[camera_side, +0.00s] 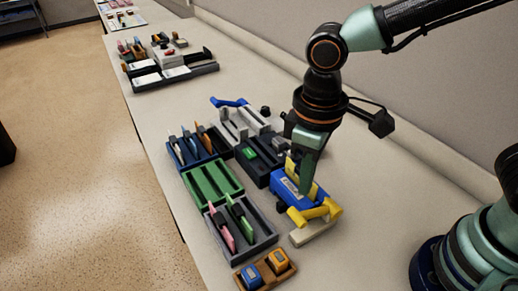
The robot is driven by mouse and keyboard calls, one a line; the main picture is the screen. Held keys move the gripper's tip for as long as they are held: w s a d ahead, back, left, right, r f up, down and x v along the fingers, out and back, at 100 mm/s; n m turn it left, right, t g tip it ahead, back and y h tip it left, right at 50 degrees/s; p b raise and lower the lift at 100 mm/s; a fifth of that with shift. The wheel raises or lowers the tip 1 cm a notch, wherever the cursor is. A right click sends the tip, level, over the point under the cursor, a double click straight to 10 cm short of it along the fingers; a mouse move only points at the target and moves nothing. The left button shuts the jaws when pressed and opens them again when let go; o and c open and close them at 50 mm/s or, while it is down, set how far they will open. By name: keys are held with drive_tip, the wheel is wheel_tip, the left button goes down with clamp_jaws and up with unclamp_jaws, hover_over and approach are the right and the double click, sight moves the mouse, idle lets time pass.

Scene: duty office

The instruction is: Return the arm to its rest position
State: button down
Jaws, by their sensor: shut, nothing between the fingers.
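My gripper (305,178) points down at the right of the group of trays. Its fingers are shut with nothing seen between them. The fingertips are in front of or just above a blue holder (289,191) with yellow parts, and I cannot tell whether they touch it. My arm comes in from the upper right and bends down at the wrist. No marker of a rest position shows.
Near the gripper are a green tray (213,180), a grey tray (261,232), a dark blue tray (184,164), a black tray (257,171) and a wooden tray (287,273). A wall runs along the right. Bare table (375,190) lies right of the holder.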

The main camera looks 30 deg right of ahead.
drive_tip(key=w+d+r+m+t, duration=0.1)
drive_tip(key=d+r+m+t, duration=0.1)
drive_tip(key=d, duration=0.8)
drive_tip(key=w+d+r+m+t, duration=0.2)
drive_tip(key=d+r, duration=0.4)
drive_tip(key=d, duration=0.4)
drive_tip(key=shift+r+m+t, duration=0.25)
drive_tip(key=shift+m+t, duration=0.55)
drive_tip(key=shift+m, duration=0.2)
